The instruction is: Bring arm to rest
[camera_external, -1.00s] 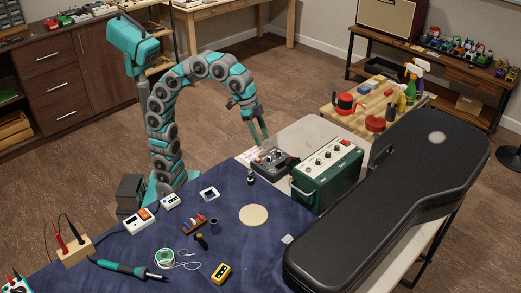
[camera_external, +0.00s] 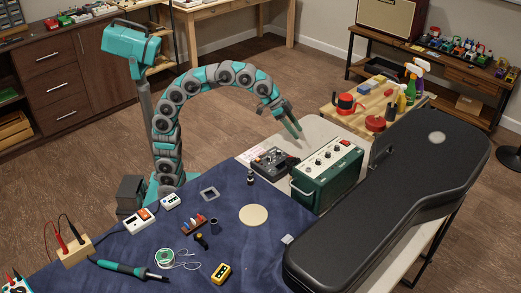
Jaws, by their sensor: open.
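My gripper (camera_external: 294,130) is at the end of my teal and grey arm. It is open and looks empty, pointing down above the pale table area behind the green amplifier (camera_external: 327,176). The arm arches up and over from its base at the table's left back edge. The gap between the fingers is hard to make out from this side. A grey pedal (camera_external: 271,160) lies to the lower left of the gripper.
A blue mat (camera_external: 150,262) holds several small tools. A black guitar case (camera_external: 385,200) fills the right side. A wooden board (camera_external: 352,122) with bottles and a red kettle-like item lies behind the gripper. Open floor lies behind the arm.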

